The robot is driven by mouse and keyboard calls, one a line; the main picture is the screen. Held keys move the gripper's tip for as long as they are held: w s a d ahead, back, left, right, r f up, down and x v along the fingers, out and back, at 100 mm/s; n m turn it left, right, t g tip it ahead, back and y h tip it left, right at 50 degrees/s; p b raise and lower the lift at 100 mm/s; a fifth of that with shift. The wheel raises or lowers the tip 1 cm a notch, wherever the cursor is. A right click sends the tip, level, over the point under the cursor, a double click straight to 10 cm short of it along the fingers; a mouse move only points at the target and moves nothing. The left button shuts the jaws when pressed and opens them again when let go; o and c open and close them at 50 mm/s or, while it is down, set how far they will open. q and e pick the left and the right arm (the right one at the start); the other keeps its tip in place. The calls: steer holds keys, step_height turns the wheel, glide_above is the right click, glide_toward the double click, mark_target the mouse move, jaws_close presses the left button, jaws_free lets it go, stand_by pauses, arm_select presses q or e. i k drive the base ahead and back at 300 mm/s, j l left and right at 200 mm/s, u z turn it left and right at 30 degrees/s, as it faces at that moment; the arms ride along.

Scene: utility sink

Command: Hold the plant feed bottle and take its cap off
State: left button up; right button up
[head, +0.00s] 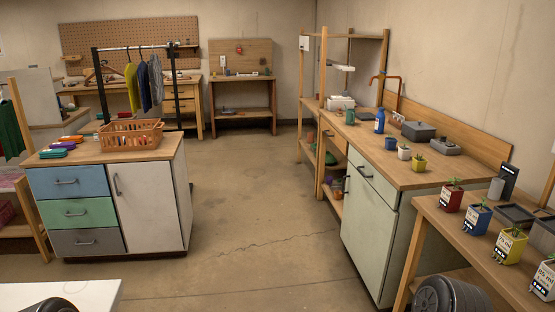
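A blue bottle (380,121), which looks like the plant feed bottle, stands upright on the wooden worktop (425,176) of the pale green cabinet at the right. It stands well away from me, near the back of the worktop. Its top is too small to make out the cap clearly. Neither of my grippers is in view. Nothing is holding the bottle.
A nearer table (465,238) with several coloured pots is at the right. A drawer cabinet (110,200) stands left. The middle floor (260,220) is clear.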

mark_target(380, 117)
steer(key=i+z, duration=0.1)
steer(key=i, duration=0.45)
steer(key=i+j, duration=0.1)
steer(key=i, duration=0.45)
steer(key=i+z, duration=0.15)
steer(key=i, duration=0.4)
steer(key=i+j, duration=0.2)
steer(key=i, duration=0.35)
steer(key=i+j+z, duration=0.15)
steer(key=i+z, duration=0.3)
steer(key=i+j+z, duration=0.25)
steer(key=z, duration=0.2)
steer(key=i+j+z, duration=0.35)
steer(key=z, duration=0.15)
steer(key=i+j+z, duration=0.25)
steer(key=j+z, duration=0.2)
steer(key=i+j+z, duration=0.1)
steer(key=j+z, duration=0.35)
steer(key=j, duration=0.2)
steer(key=j+z, duration=0.4)
steer(key=j, duration=0.45)
steer(key=i, duration=0.05)
